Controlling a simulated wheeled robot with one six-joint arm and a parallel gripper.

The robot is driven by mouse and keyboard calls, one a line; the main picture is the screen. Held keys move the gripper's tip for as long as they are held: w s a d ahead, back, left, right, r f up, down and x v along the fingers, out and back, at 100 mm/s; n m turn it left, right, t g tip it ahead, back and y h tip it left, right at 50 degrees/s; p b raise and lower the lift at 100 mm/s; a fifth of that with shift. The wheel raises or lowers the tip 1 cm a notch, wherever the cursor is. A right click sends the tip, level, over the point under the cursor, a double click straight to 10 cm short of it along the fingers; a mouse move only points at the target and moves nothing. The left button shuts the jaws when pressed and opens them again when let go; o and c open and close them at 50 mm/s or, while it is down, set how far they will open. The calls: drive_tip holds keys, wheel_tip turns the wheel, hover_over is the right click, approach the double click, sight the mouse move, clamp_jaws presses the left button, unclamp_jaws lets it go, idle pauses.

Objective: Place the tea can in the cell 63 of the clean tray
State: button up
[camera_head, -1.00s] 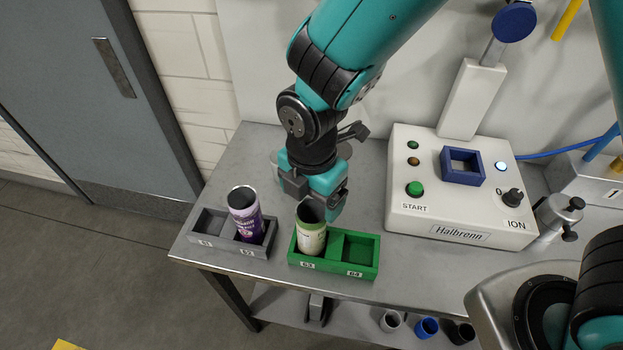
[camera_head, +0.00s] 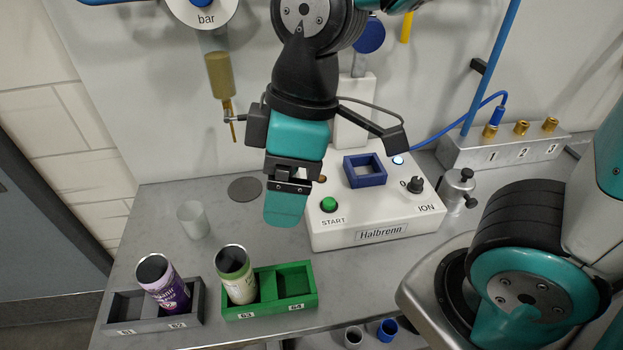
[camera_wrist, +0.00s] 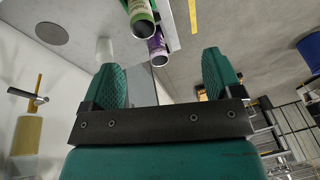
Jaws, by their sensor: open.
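The tea can, green and cream with an open top (camera_head: 236,277), stands slightly tilted in cell 63, the left cell of the green tray (camera_head: 306,296). It also shows at the top of the wrist view (camera_wrist: 141,20). My gripper (camera_head: 285,208) is above the table, up and to the right of the can, apart from it. In the wrist view its two teal fingers (camera_wrist: 166,85) are spread with nothing between them. Cell 64 of the green tray is empty.
A purple can (camera_head: 163,284) stands in cell 62 of the grey tray (camera_head: 118,309); cell 61 is empty. A translucent cup (camera_head: 193,219) stands behind. The white Halbrenn machine (camera_head: 345,236) with a blue square frame (camera_head: 365,171) is at right of my gripper.

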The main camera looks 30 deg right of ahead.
drive_tip(key=s+m, duration=0.1)
drive_tip(key=s+d+r+m, duration=0.1)
drive_tip(key=m, duration=0.1)
drive_tip(key=s+r+m+y, duration=0.1)
drive_tip(key=m, duration=0.1)
drive_tip(key=shift+s+d, duration=0.35)
drive_tip(key=shift+c, duration=0.5)
idle(1.2)
